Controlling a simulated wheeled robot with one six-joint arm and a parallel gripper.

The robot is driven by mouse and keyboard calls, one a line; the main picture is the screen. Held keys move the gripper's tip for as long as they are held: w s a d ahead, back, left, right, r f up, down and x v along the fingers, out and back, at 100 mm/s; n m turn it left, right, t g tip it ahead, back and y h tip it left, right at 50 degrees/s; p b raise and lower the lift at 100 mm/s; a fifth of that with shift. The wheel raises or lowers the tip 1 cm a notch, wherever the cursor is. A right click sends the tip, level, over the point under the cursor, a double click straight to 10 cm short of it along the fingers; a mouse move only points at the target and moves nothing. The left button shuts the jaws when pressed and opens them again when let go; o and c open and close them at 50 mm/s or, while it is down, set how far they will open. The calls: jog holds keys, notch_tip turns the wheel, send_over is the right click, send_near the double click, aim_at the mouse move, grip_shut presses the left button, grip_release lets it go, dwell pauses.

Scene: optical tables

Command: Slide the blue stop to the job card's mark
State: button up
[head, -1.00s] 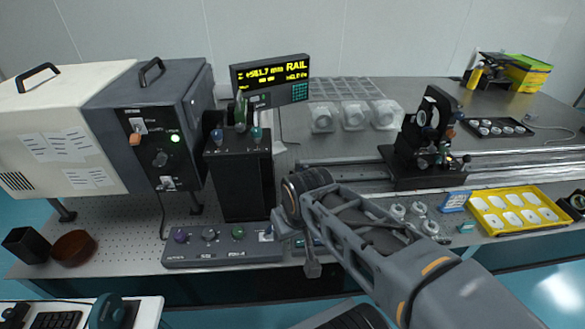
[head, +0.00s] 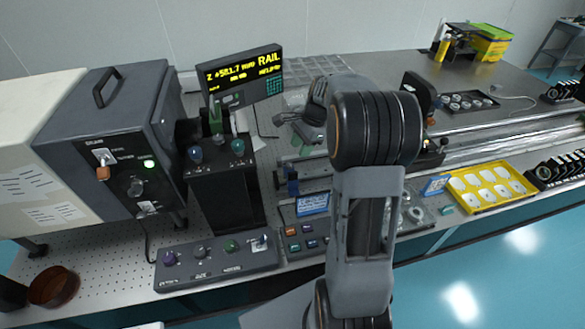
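A small blue block that looks like the blue stop (head: 292,183) sits at the left end of the rail (head: 312,170), left of my arm. A blue card with small writing, likely the job card (head: 312,204), stands in front of it; its text is too small to read. My arm rises through the middle of the head view and hides part of the rail. My gripper (head: 306,134) is behind the elbow, above the table beyond the rail's left end. It is partly hidden, and its finger opening is unclear. No contact with the stop shows.
A display (head: 243,75) reads about 581.7 mm and RAIL. A dark box with knobs (head: 222,185) stands left of the rail. A control panel (head: 216,262) lies in front. A yellow tray (head: 460,205) and another blue card (head: 437,185) are at right.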

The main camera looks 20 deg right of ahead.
aim_at(293, 173)
jog(key=w+d+f+m+y, duration=0.1)
jog(key=w+d+f+m, duration=0.1)
jog(key=d+f+m, duration=0.15)
jog(key=p+x, duration=0.2)
jog(key=x, duration=1)
jog(key=shift+w+a, duration=0.15)
jog(key=shift+a, duration=0.05)
grip_shut()
